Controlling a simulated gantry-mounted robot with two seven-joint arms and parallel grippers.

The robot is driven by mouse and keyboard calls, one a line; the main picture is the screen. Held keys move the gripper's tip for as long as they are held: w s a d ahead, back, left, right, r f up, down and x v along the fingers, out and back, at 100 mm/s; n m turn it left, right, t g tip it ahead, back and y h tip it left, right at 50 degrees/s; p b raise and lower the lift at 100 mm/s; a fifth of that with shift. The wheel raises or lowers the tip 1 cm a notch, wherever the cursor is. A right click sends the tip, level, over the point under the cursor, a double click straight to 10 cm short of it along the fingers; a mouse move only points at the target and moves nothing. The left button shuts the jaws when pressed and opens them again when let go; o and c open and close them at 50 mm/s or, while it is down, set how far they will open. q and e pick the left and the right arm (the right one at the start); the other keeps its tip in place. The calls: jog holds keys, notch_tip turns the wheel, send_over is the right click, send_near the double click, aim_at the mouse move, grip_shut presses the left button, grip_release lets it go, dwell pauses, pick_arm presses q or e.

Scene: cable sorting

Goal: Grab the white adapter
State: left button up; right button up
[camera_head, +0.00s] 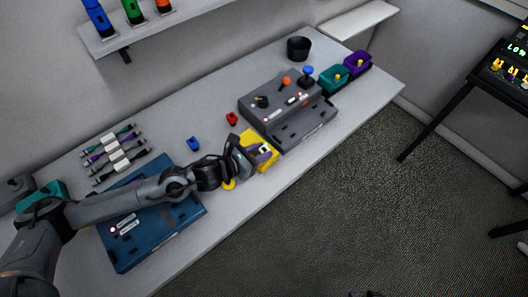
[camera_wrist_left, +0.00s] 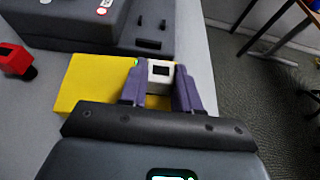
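The white adapter (camera_wrist_left: 160,72), a small white box with a dark port, sits between the two purple fingers of my left gripper (camera_wrist_left: 160,78) in the left wrist view. The fingers lie against its two sides, with no clear gap. In the head view the adapter (camera_head: 265,149) shows as a small pale spot at the tip of my left gripper (camera_head: 260,150), over a yellow block (camera_head: 249,137). The yellow block (camera_wrist_left: 90,82) also shows below and beside the fingers in the wrist view. I cannot tell whether the adapter touches the block. My right gripper is not visible.
A grey console (camera_head: 288,112) with knobs stands right behind the yellow block. A blue panel (camera_head: 165,232) lies beneath my left arm. Red (camera_head: 232,119) and blue (camera_head: 193,143) connectors, cables (camera_head: 112,152), a black cup (camera_head: 298,48), and teal (camera_head: 333,79) and purple (camera_head: 358,63) bins are on the table.

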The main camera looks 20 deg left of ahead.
pick_arm(q)
jog(key=c, duration=0.4)
jog(key=shift+c, duration=0.3)
jog(key=shift+r, duration=0.15)
